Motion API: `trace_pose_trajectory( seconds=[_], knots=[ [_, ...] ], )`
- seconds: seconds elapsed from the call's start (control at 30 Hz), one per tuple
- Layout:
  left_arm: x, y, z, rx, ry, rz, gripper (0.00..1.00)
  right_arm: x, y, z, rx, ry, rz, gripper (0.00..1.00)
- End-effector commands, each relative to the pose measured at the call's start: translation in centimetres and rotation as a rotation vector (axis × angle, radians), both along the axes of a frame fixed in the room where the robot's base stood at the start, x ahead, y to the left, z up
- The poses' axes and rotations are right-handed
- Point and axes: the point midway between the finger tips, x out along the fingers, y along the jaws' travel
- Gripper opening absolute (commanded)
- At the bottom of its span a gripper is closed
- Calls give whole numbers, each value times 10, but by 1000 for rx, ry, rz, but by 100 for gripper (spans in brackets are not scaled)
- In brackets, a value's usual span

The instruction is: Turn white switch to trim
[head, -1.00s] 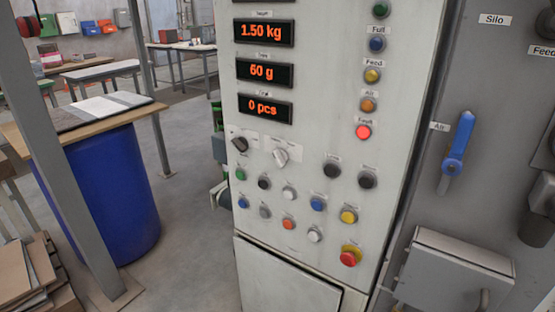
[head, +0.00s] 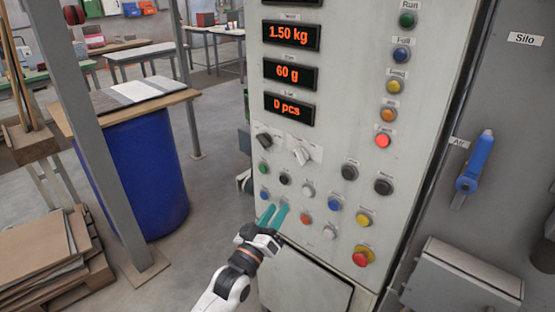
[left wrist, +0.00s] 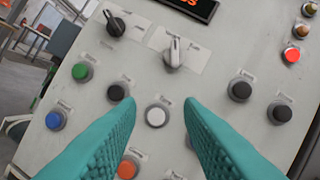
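The white switch (head: 301,156) is a small white rotary knob on the grey control panel (head: 345,120), right of a black rotary switch (head: 264,140). In the left wrist view the white switch (left wrist: 174,53) sits near the top middle, its pointer close to upright; its label is too blurred to read. My left gripper (head: 272,214) has teal fingers and is in front of the panel, below the white switch. In the left wrist view its fingers (left wrist: 160,120) are apart with nothing between them, framing a white button (left wrist: 155,116). My right gripper is not in view.
Several coloured push buttons lie below the switches, with a red emergency button (head: 362,256) at the lower right. Red displays (head: 290,108) sit above. A blue lever (head: 475,162) is on the cabinet at the right. A blue barrel (head: 135,180) stands at the left.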

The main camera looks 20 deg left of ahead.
Motion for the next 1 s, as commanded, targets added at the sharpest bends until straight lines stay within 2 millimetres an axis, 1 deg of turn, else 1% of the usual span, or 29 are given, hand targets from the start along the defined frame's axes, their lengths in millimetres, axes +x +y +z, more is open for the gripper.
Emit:
trace_pose_trajectory(
  seconds=[0.03, 0.1, 0.17, 0.27, 0.37, 0.6, 0.7, 0.83, 1.0],
  knots=[
    [-2, 0, 21, -16, -41, -7, 34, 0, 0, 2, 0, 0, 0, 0],
    [-3, -1, 38, -33, -76, -13, 34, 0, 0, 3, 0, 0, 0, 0],
    [-2, -1, 46, -41, -90, -16, 34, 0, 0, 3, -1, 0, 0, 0],
    [6, -2, 50, -43, -93, -16, 34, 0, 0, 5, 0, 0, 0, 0],
    [21, -5, 56, -41, -92, -16, 34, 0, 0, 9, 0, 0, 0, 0],
    [67, -11, 72, -41, -90, -15, 34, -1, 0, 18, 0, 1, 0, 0],
    [83, -14, 78, -39, -90, -16, 34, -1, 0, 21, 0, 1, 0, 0],
    [98, -16, 81, -39, -89, -16, 34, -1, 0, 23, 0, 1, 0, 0],
    [107, -17, 83, -39, -87, -16, 34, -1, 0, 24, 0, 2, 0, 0]
  ],
)
